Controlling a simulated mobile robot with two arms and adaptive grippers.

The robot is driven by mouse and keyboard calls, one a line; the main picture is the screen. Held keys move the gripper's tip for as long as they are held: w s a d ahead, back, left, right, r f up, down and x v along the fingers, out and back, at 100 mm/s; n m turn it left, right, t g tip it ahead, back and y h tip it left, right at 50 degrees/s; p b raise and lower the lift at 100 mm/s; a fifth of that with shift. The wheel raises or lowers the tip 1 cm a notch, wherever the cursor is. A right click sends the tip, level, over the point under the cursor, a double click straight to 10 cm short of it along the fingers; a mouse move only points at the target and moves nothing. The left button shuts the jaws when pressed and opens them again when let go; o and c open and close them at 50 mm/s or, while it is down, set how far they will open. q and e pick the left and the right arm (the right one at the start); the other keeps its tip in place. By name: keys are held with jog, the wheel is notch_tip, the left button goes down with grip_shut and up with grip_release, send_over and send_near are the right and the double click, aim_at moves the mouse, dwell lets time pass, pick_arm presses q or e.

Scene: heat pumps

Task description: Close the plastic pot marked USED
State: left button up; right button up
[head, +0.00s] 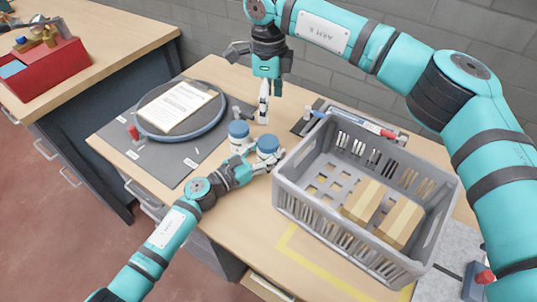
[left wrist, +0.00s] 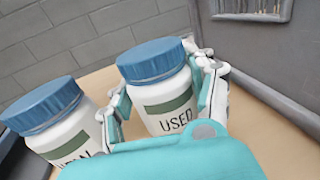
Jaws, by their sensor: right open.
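The pot marked USED (left wrist: 168,108) is white with a green band. It stands upright with a blue lid (left wrist: 152,62) on its top; I cannot tell how tightly the lid sits. In the head view this pot's blue top (head: 267,144) is the right one of two. My left gripper (head: 266,164) is low at the pot, with one finger on each side of its body, seemingly shut on it. My right gripper (head: 264,115) is open and empty, pointing down behind the pots, apart from both lids.
A second blue-lidded pot (head: 238,133) stands close on the left, its label partly hidden. A grey crate (head: 290,205) with cardboard boxes stands close on the right. A round tray (head: 215,123) with a paper lies at left. A dark mat with tools lies behind the crate.

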pick_arm(q)
jog(key=o, duration=0.4)
jog(key=shift+o, duration=0.2)
jog(key=v, duration=1.2)
